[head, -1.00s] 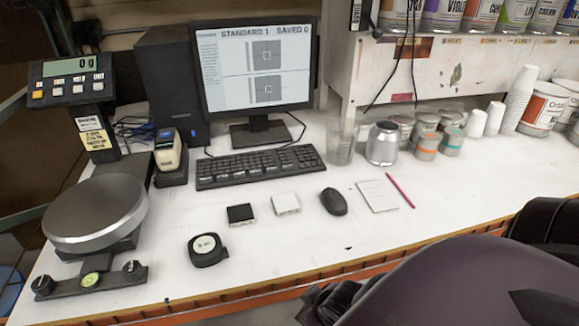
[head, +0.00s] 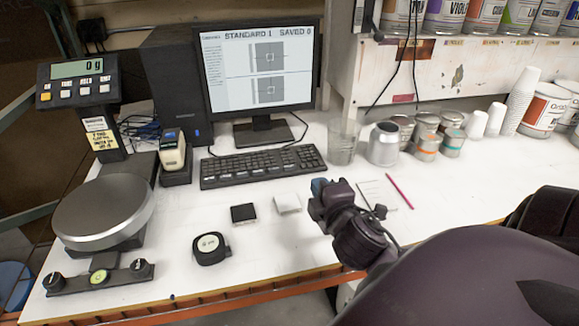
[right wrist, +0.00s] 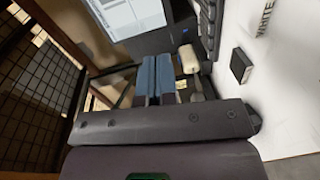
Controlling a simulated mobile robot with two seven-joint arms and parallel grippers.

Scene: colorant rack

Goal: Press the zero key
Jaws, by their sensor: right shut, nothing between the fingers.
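The scale's display unit (head: 80,80) stands on a post at the far left in the head view and reads 0 g. A row of small keys (head: 75,92) runs below its screen, one orange at the left end and the others pale; their labels are too small to read, so I cannot tell which is zero. The round metal scale pan (head: 104,211) is below it. My right gripper (head: 318,186) is over the front middle of the desk, far right of the display unit, with its blue fingers together and empty. The fingers also show in the right wrist view (right wrist: 155,80). My left gripper is not in view.
Cups and cans stand at right.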

